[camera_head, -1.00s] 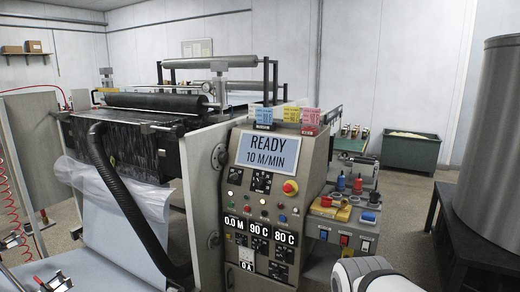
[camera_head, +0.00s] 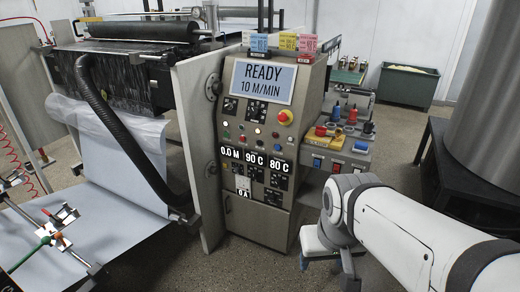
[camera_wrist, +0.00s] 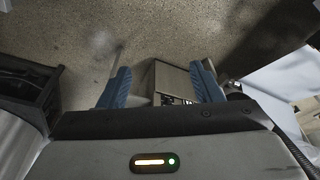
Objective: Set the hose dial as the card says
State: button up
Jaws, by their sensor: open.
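A blue card (camera_head: 259,43), a yellow card (camera_head: 288,41) and a pink card (camera_head: 307,46) stand on top of the control cabinet (camera_head: 240,215); their print is too small to read. The cabinet's front has several small black dial plates (camera_head: 280,181); I cannot tell which is the hose dial or its setting. A black ribbed hose (camera_head: 112,125) curves down left of the cabinet. My gripper (camera_wrist: 163,84) is open, with two blue fingers apart and nothing seen between them. It hangs above the floor, right of the cabinet in the head view, partly hidden by my arm.
The cabinet's screen (camera_head: 263,82) reads READY 10 M/MIN. A side shelf (camera_head: 345,155) holds several coloured pots and bottles. A large grey drum (camera_head: 490,90) stands at the right on a dark table (camera_head: 435,165). Open floor (camera_head: 265,258) lies before the cabinet.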

aim_at(255, 174)
jog(key=z, duration=2.05)
jog(key=k, duration=0.9)
jog(key=u, duration=1.15)
jog(key=i, duration=1.25)
